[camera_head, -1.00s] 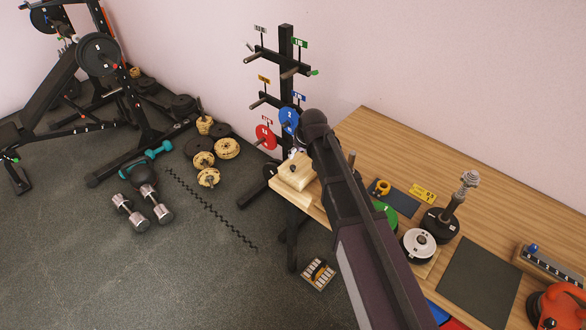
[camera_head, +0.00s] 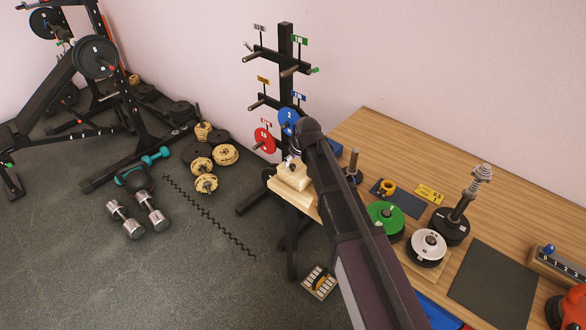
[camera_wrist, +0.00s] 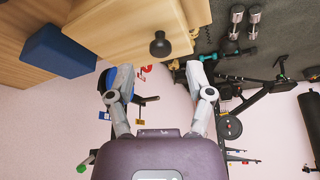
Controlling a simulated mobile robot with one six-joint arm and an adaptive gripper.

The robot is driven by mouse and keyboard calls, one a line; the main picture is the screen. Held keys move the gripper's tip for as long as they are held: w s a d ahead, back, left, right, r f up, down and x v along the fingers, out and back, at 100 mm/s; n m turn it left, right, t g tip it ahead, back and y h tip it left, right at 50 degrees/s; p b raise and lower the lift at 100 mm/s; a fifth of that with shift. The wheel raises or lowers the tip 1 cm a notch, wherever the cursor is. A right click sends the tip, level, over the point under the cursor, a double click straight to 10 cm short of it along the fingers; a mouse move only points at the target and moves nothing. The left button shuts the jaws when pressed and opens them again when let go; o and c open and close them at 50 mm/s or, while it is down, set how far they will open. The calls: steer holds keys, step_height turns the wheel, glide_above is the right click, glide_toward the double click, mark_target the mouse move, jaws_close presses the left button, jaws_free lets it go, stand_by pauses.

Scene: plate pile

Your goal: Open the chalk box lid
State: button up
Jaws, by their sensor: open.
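The chalk box appears to be the pale wooden box (camera_head: 290,191) at the table's far left corner in the head view. In the wrist view, its wooden lid (camera_wrist: 120,30) carries a round dark knob (camera_wrist: 160,48). My gripper (camera_wrist: 160,75) is open and empty. Its two grey fingers are spread wide, and the knob lies beyond the fingertips, centred between them. The lid looks seated on the box. In the head view my arm hides most of the gripper and part of the box's right side.
A blue block (camera_wrist: 57,52) stands beside the box. A plate rack (camera_head: 286,70) with a blue plate (camera_head: 288,121) and a red plate (camera_head: 264,141) rises close behind. Green (camera_head: 383,219) and white (camera_head: 426,247) plates lie on the table, right of my arm.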

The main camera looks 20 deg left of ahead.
mark_target(293, 165)
steer(key=shift+b+x, duration=1.1)
steer(key=shift+x, duration=0.4)
steer(key=shift+a, duration=0.1)
jaws_close()
